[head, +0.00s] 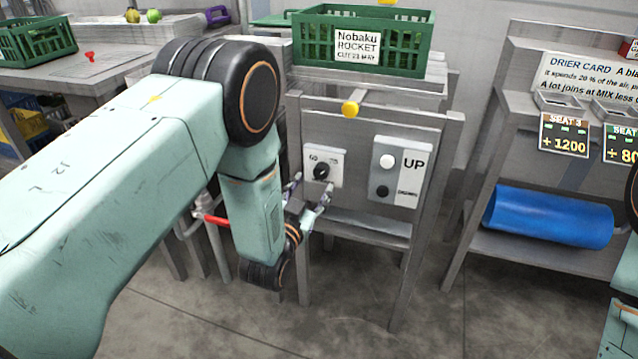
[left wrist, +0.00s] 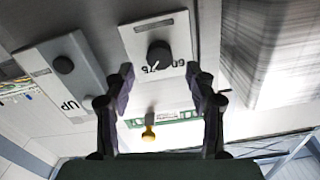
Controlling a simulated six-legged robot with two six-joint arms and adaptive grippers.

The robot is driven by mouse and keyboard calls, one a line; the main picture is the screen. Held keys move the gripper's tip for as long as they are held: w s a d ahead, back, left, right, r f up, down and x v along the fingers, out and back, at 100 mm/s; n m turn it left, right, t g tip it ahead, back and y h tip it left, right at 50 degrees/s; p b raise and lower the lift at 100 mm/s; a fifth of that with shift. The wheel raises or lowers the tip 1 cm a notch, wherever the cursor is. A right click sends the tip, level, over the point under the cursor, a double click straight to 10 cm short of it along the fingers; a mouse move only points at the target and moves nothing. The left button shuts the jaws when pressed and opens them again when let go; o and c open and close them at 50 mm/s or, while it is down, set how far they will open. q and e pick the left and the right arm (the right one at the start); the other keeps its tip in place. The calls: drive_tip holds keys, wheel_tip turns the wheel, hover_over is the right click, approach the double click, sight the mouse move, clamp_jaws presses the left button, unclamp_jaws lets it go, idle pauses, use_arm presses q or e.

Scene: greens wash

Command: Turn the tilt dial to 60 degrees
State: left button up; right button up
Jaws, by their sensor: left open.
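The tilt dial is a round black knob (head: 321,171) on a white plate (head: 338,168) on the front of the grey stand, with printed numbers above it. In the left wrist view the knob (left wrist: 158,54) shows a pale pointer mark towards the printed numbers; its exact reading is too small to tell. My left gripper (head: 311,187) is just in front of the plate, open and empty. In the left wrist view its two fingers (left wrist: 159,82) stand apart, with the knob between and beyond their tips, seemingly not touching. My right gripper is not in view.
An UP panel (head: 409,172) with a white and a black button is right of the dial. A yellow knob (head: 350,109) sticks out above. A green crate (head: 310,58) stands on top. A red-handled valve (head: 215,220) is left of my gripper. A blue roll (head: 550,218) lies on the right shelf.

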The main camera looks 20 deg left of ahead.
sight(319, 174)
use_arm(q)
drive_tip(key=shift+w+d+b, duration=0.1)
drive_tip(key=shift+w+b, duration=0.4)
drive_tip(key=shift+w, duration=1.35)
drive_tip(key=shift+r, duration=0.1)
drive_tip(key=shift+c, duration=0.4)
drive_tip(key=c, duration=1.1)
